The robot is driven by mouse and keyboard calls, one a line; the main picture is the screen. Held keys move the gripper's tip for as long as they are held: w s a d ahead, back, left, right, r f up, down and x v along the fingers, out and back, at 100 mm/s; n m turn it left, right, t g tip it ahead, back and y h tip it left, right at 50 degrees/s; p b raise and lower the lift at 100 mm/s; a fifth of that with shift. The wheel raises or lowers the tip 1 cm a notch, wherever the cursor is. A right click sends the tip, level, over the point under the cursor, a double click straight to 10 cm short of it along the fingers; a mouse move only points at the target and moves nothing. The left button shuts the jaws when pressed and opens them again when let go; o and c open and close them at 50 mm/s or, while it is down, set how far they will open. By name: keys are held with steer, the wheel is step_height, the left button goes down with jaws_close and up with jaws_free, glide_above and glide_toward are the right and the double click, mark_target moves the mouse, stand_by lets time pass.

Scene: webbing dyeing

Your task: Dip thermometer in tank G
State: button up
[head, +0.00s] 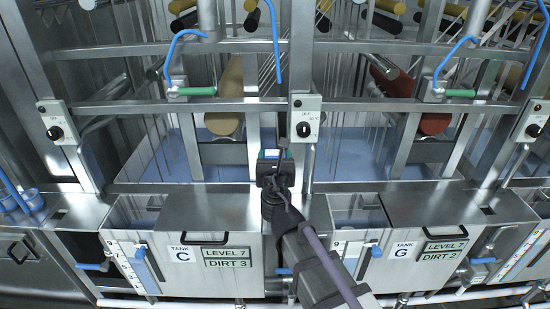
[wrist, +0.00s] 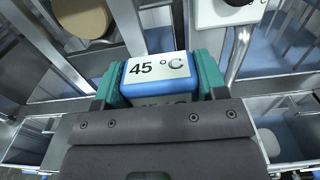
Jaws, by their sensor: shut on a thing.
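My gripper (head: 273,160) reaches forward between tank C and tank G in the head view. It is shut on the thermometer (wrist: 157,72), a blue block with a white display reading 45 °C, seen in the wrist view between teal finger pads. The thermometer's lower part is hidden behind the gripper body. Tank G (head: 430,265) is the steel tank at the right, labelled Level 7 and Dirt 2, with an open compartment (head: 357,214) at its left end. The gripper is to the left of that opening and behind it, apart from it.
Tank C (head: 205,265), labelled Level 7 and Dirt 3, stands at the left with an open end (head: 134,212). A control box with a black knob (head: 304,118) is on a post just right of the gripper. Steel rails, blue hooked pipes (head: 272,40) and rollers fill the back.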

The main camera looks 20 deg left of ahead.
step_height(320, 180, down, 17)
steer(key=b, duration=1.6)
steer(key=shift+f, duration=0.1)
steer(key=o, duration=1.4)
steer(key=shift+o, duration=0.2)
steer(key=v, duration=1)
steer(key=shift+s, duration=0.35)
steer(key=shift+d, duration=0.1)
